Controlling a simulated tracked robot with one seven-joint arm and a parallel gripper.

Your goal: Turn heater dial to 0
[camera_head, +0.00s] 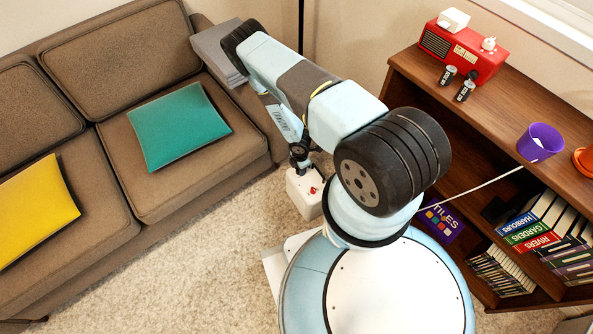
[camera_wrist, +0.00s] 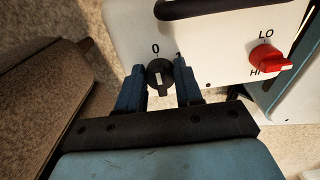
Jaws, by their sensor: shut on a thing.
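The white heater (camera_head: 302,198) stands on the carpet beside the sofa, partly hidden by my arm in the head view. Its white panel (camera_wrist: 220,35) fills the top of the wrist view. A black round dial (camera_wrist: 160,76) with a white pointer mark sits on the panel. A "0" is printed above it, and a partly hidden mark is to its right. The pointer is roughly upright, towards the 0. My gripper (camera_wrist: 159,73) has one blue finger on each side of the dial and is shut on it. In the head view, my gripper (camera_head: 299,154) is above the heater.
A red knob (camera_wrist: 267,60) marked LO and HI is right of the dial. A dark handle (camera_wrist: 205,8) crosses the panel above. The sofa (camera_head: 150,205) is on the left and a wooden shelf (camera_head: 465,115) on the right. Carpet (camera_head: 165,285) lies open in front of the sofa.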

